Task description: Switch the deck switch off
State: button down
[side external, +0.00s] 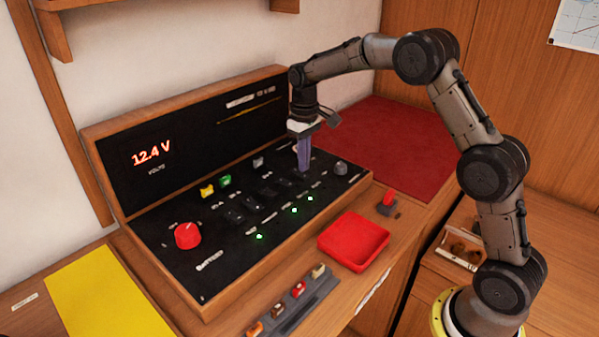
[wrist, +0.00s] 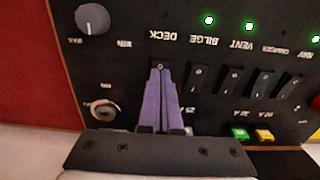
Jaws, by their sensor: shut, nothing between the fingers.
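My gripper (side external: 304,168) is shut and empty, pointing down at the right part of the black switch panel (side external: 215,262). In the wrist view its purple fingertips (wrist: 160,73) are together over the deck switch (wrist: 159,65), just beside the upside-down DECK label (wrist: 163,36). The fingers hide most of that switch, so its rocker position cannot be told. Whether the tips touch it is also unclear. No lit lamp shows by the DECK label, while green lamps glow by BILGE (wrist: 208,20) and VENT (wrist: 249,27).
Other black rockers (wrist: 201,77) stand beside the deck switch. A grey knob (wrist: 92,19) and a key switch (wrist: 103,110) are on its other side. Green (wrist: 239,132) and yellow (wrist: 264,135) buttons are nearby. A red tray (side external: 353,241) lies in front of the panel.

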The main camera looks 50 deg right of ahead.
jog(key=shift+r, duration=2.8)
notch_tip(320, 180, up, 9)
jog(key=t, duration=0.2)
send_over(303, 175)
jog(key=s+a, duration=0.2)
jog(key=s, duration=0.1)
jog(key=s+a+r+t, duration=0.1)
jog(key=s+a+r, duration=0.15)
jog(key=s, duration=0.35)
jog(key=s+a+r+t, duration=0.1)
jog(key=s+r, duration=0.3)
jog(key=s, duration=0.3)
jog(key=s+a+f, duration=0.1)
jog(key=s+f, duration=0.4)
jog(key=s, duration=0.3)
jog(key=s+a+f+t, duration=0.1)
jog(key=s+f, duration=0.4)
jog(key=s, duration=0.4)
jog(key=shift+s+f+t, duration=0.2)
jog(key=shift+s+t, duration=0.1)
